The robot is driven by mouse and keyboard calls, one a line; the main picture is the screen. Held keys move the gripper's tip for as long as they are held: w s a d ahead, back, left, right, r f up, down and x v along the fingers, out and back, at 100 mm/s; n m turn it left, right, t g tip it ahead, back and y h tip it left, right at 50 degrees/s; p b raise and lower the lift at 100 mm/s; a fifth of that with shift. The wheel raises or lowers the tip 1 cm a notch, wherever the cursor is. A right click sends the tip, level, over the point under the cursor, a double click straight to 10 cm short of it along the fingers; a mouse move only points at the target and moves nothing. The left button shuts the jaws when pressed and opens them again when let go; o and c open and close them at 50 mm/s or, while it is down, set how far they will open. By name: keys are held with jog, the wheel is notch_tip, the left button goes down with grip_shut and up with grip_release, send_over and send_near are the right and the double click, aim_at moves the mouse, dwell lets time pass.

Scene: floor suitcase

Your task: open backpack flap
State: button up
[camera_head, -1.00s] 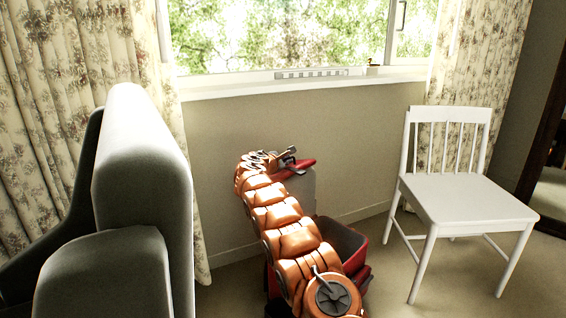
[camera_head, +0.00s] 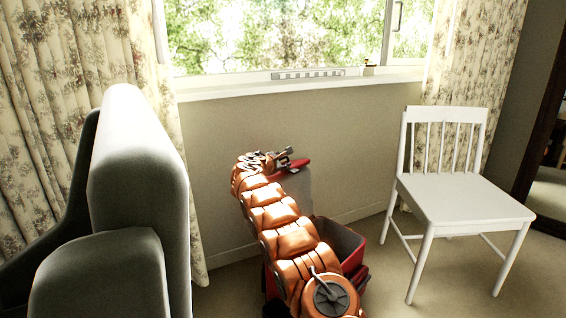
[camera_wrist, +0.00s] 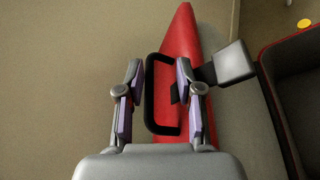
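The red backpack (camera_head: 356,262) stands on the floor below the window, partly hidden by my arm. Its grey-lined main compartment is uncovered, and it also shows at the right of the wrist view (camera_wrist: 266,72). The flap (camera_head: 298,186) stands raised, grey inside, with a red edge at the top. In the wrist view the red flap (camera_wrist: 182,40) carries a black handle (camera_wrist: 150,98). My gripper (camera_wrist: 161,75) is open, its two purple-padded fingers on either side of the handle. I cannot tell whether they touch it. A grey buckle piece (camera_wrist: 233,63) sticks out beside the flap.
A grey armchair (camera_head: 140,170) stands close on the left. A white chair (camera_head: 460,195) stands on the right. The wall and window sill (camera_head: 300,88) are behind the backpack. Carpet is clear between the backpack and the white chair. A small yellow round thing (camera_wrist: 304,22) lies beyond the backpack.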

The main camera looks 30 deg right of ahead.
jog(key=v, duration=1.1)
jog(key=shift+s+a, duration=0.25)
jog(key=shift+a, duration=0.05)
dwell(0.4)
jog(key=s+a+r+m+g+y+p, duration=0.25)
jog(key=s+r+m+g+p, duration=0.5)
jog(key=s+r+p, duration=1.6)
jog(key=s+a+r+m+y+p, duration=0.2)
jog(key=s+a+p, duration=0.4)
jog(key=s+a, duration=0.3)
jog(key=s+a+r+m+g+y+p, duration=0.1)
jog(key=s+a+r+y+p, duration=0.4)
jog(key=s, duration=1.1)
jog(key=s+a+r+m+y+p, duration=0.3)
jog(key=s+a+p, duration=0.5)
jog(key=s+a, duration=0.4)
jog(key=shift+s+a+r+m+g, duration=0.35)
jog(key=shift+r+m, duration=0.2)
jog(key=shift+r, duration=0.35)
